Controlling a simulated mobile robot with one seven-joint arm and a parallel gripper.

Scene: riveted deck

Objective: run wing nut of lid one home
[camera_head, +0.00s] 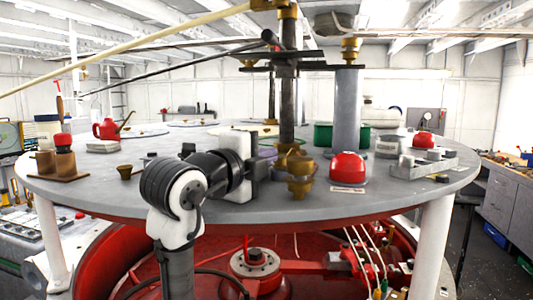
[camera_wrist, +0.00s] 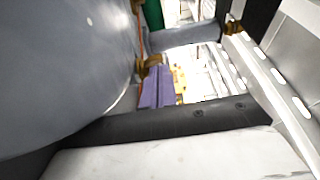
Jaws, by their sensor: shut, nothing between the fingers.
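My gripper (camera_head: 268,167) is shut and empty, reaching right over the round grey deck (camera_head: 330,208) in the head view. Just right of it stands a stacked brass fitting (camera_head: 299,184), with more brass (camera_head: 290,160) behind it. I see a small gap between the gripper and the fitting, but cannot tell their depth. I cannot tell which brass part is the wing nut of lid one, or make out the lid. In the wrist view a brass piece (camera_wrist: 152,62) and a purple piece (camera_wrist: 157,88) show beside a large grey surface (camera_wrist: 60,65); the fingertips are unclear there.
A red dome (camera_head: 347,168) stands right of the brass fitting. A dark post (camera_head: 288,100) and thick grey column (camera_head: 347,110) rise behind. A small brass cup (camera_head: 125,172) and a brown stand (camera_head: 62,172) are at left. A grey block fixture (camera_head: 420,165) sits at right.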

